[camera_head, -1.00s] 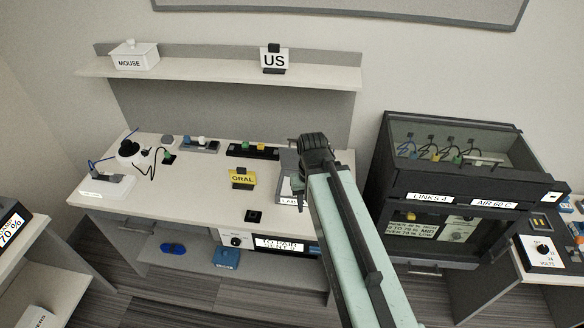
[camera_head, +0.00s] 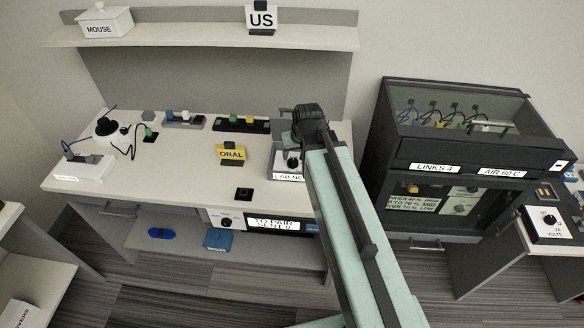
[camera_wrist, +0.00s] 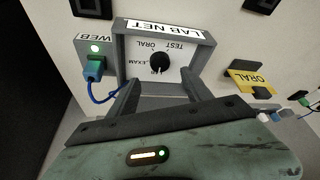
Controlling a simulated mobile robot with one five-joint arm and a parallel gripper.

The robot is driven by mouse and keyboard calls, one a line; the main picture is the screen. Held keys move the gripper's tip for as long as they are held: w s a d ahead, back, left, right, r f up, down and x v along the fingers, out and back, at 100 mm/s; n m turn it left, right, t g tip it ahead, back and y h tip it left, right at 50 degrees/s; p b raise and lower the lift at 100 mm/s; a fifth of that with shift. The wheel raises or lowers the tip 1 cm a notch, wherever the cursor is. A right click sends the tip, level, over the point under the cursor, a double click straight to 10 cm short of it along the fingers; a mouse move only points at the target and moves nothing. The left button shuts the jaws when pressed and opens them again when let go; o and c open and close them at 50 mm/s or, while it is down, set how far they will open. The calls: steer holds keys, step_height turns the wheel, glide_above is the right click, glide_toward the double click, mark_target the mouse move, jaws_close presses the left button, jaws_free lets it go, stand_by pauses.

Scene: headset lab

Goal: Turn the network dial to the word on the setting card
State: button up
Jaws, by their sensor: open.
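The network dial is a black knob (camera_wrist: 161,63) on the white LAB NET panel (camera_wrist: 180,48), which appears turned over in the wrist view with TEST, ORAL and EXAM legible around it. A word below the knob is partly covered, and the knob's pointer is hard to read. In the head view the panel (camera_head: 286,176) is partly hidden by my arm. The yellow setting card reads ORAL (camera_head: 232,152) and also shows in the wrist view (camera_wrist: 252,82). My gripper (camera_wrist: 163,80) is open, its fingers on either side just short of the knob; contact cannot be told.
A WEB box (camera_wrist: 95,62) with a blue plug and cable sits beside the panel. A black square (camera_head: 243,194) lies near the desk's front edge. The dark cabinet (camera_head: 470,160) stands to the right. A shelf (camera_head: 200,36) with the US sign (camera_head: 261,18) is above.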

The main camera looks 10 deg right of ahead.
mark_target(293, 161)
steer(key=b+x, duration=0.7)
steer(key=shift+f, duration=0.4)
steer(key=shift+r, duration=0.15)
jaws_close()
